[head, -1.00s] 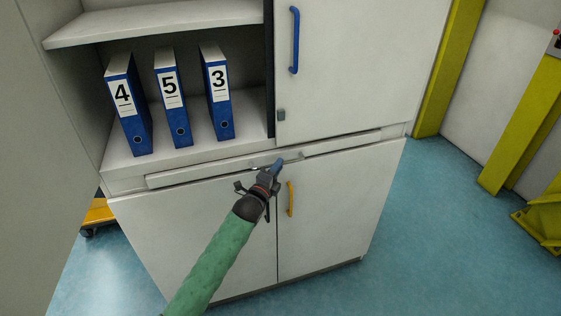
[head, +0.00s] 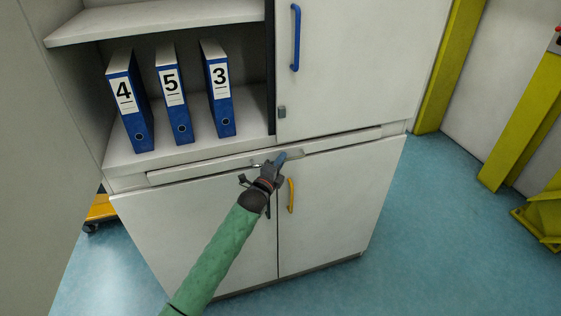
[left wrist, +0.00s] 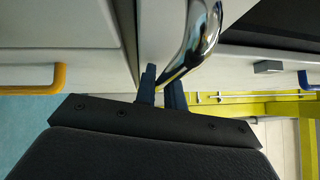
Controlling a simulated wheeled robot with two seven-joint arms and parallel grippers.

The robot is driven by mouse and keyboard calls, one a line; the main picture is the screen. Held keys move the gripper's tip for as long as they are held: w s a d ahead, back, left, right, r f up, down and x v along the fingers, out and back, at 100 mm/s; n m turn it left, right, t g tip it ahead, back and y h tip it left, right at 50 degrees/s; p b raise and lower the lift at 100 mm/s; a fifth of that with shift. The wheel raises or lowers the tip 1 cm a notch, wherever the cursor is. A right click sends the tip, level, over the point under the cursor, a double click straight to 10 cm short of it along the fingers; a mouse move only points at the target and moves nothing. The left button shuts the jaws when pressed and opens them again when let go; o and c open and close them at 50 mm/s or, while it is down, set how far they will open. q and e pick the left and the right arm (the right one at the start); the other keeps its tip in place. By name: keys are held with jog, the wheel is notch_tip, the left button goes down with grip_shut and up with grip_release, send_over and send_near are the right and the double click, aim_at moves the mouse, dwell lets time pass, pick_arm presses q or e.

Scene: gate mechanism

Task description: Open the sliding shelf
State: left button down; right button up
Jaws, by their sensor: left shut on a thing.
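The sliding shelf (head: 210,166) is a thin white panel between the cabinet's upper and lower parts, and its front looks about flush with the cabinet. Its chrome bar handle (left wrist: 203,38) shows large in the left wrist view; in the head view my gripper mostly covers it. My left gripper (head: 281,157) reaches up to the middle of the shelf front. In the left wrist view its blue fingers (left wrist: 163,82) are shut on the lower end of the handle. My right gripper is in neither view.
Below the shelf are two closed doors, with a yellow handle (head: 291,194) close to my left gripper. Above right is a closed door with a blue handle (head: 295,38). Blue binders (head: 174,96) stand in the open compartment. The blue floor (head: 440,225) at right is clear.

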pick_arm(q)
jog(key=s+d, duration=0.4)
jog(key=s, duration=0.9)
jog(key=s+d, duration=0.4)
jog(key=s, duration=0.9)
jog(key=shift+d, duration=0.2)
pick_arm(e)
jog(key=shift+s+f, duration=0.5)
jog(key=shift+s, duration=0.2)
